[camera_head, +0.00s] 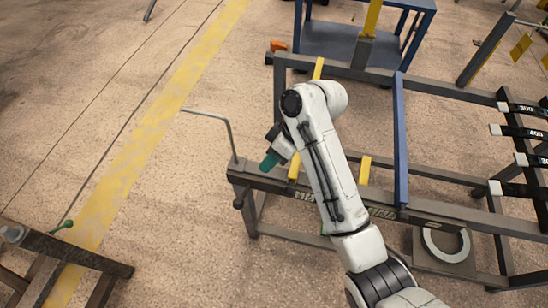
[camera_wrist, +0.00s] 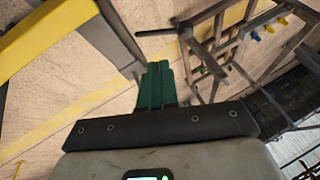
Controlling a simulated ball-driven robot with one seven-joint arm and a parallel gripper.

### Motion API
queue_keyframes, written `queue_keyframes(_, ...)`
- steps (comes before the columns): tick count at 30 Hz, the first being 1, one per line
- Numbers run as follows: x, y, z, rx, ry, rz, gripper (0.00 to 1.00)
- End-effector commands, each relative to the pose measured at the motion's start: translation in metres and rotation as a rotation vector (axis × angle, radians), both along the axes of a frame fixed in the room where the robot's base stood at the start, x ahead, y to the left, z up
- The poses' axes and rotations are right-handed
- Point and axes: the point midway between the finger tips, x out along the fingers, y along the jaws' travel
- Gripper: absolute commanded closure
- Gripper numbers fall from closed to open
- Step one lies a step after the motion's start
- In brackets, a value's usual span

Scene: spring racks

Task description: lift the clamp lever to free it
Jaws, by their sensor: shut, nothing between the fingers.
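My gripper (camera_head: 270,161) is at the left part of the dark metal rack, close to a yellow upright. Its green fingers (camera_wrist: 156,88) are together in the wrist view, with nothing seen between them. A thin bent grey rod (camera_head: 222,118) rises from the rack's near left corner, left of my gripper and apart from it. I cannot tell for certain which is the clamp lever. My arm hides part of the rack.
The rack's front rail (camera_head: 440,211) runs rightward, with a blue bar (camera_head: 400,140) across it. A blue cart (camera_head: 335,42) stands behind. In the wrist view a yellow beam (camera_wrist: 42,38) is close at left.

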Motion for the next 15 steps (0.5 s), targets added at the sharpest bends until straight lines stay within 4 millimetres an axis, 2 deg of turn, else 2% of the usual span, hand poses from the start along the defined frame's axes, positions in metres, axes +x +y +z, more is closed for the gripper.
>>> queue_keyframes(10,-0.008,0.035,-0.059,-0.002,0.004,0.0,1.0)
queue_keyframes(15,-0.026,0.049,-0.065,0.0,0.001,0.0,1.0)
